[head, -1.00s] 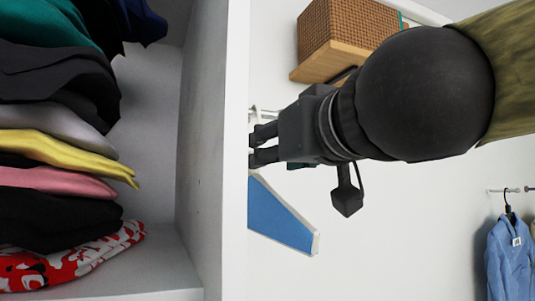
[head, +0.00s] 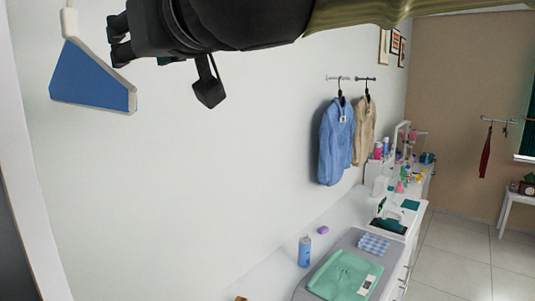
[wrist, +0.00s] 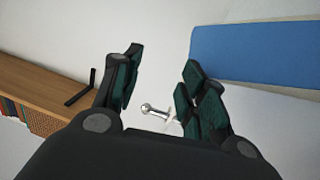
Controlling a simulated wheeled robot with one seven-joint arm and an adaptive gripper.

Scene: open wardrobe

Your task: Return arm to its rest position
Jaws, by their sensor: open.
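My gripper (head: 119,40) is at the top left of the head view, in front of the white wall, with my dark arm reaching in from the top. In the wrist view its two fingers (wrist: 160,88) are spread apart with nothing between them. A metal wall hook (wrist: 157,112) shows beyond the gap between the fingers. A blue panel with a pale edge (head: 92,80) hangs on the wall just left of and below my gripper; it also shows at the upper right of the wrist view (wrist: 260,52).
A white wardrobe edge (head: 35,190) stands at the far left. A blue shirt (head: 337,140) and a tan shirt (head: 364,125) hang on wall hooks. A counter below holds a folded green garment (head: 345,275) and a blue bottle (head: 304,252). Tiled floor (head: 460,250) is clear at right.

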